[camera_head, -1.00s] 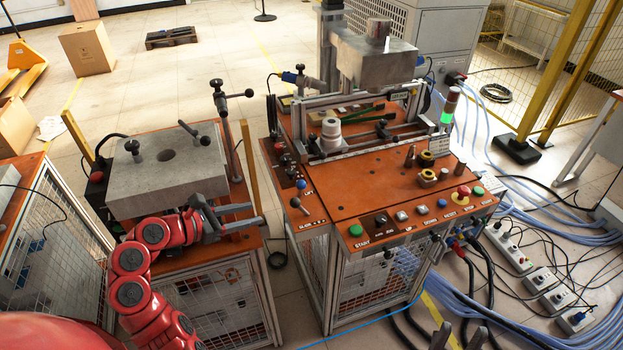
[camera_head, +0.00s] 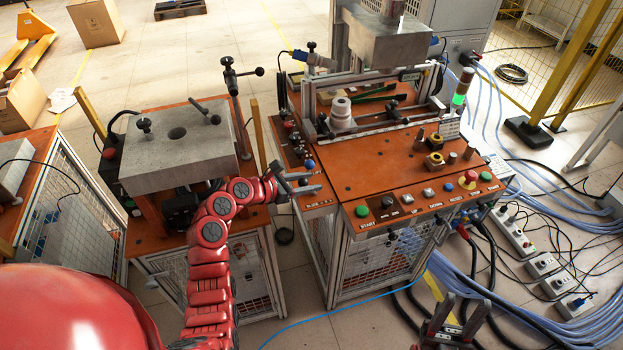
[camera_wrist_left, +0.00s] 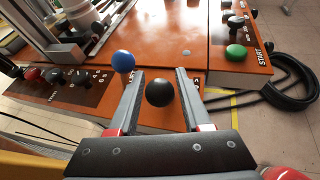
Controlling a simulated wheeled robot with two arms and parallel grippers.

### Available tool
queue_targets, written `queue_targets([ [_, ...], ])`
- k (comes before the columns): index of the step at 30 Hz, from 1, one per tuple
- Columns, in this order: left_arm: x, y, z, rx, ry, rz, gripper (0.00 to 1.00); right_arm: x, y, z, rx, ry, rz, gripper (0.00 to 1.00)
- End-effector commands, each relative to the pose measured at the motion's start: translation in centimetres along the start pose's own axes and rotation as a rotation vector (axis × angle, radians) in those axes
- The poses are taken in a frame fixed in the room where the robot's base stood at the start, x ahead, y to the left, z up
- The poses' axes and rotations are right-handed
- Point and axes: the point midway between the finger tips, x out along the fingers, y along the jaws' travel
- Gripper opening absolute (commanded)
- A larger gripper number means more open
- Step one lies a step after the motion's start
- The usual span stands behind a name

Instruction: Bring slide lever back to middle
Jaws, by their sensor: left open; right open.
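The slide lever's black ball knob (camera_wrist_left: 160,92) sits between the two open fingers of my left gripper (camera_wrist_left: 160,74) in the left wrist view. A gap shows between the knob and each finger. In the head view, my left gripper (camera_head: 308,182) is over the left front corner of the orange machine table (camera_head: 375,188), and its fingers largely hide the lever there. The lever's exact tilt cannot be told. My right gripper (camera_head: 454,322) is open and empty at the bottom of the head view, in front of the machine.
A blue-knobbed lever (camera_wrist_left: 123,61) stands just left of the left finger in the wrist view. A green start button (camera_wrist_left: 236,52) is to the right. A grey block (camera_head: 178,146) on a second orange stand is left of the machine. Cables lie on the floor at right.

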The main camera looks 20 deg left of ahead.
Motion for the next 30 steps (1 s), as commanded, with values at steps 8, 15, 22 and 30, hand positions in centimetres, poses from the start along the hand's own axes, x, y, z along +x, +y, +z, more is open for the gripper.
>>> queue_targets([
  [8, 1.36, 0.01, 0.05, 0.001, -0.001, 0.002, 0.49, 0.17, 0.01, -0.03, 0.0, 0.0, 0.0, 0.5],
  [15, 1.32, 0.03, 0.03, 0.001, -0.001, 0.003, 0.36, 0.16, 0.01, -0.02, 0.0, 0.0, 0.0, 0.5],
  [22, 1.31, 0.04, 0.03, 0.001, -0.001, 0.003, 0.0, 0.17, 0.01, -0.03, 0.0, 0.0, 0.0, 0.5],
  [30, 1.29, 0.04, 0.03, 0.001, -0.001, 0.003, 0.0, 0.16, 0.01, -0.02, 0.0, 0.0, 0.0, 0.5],
])
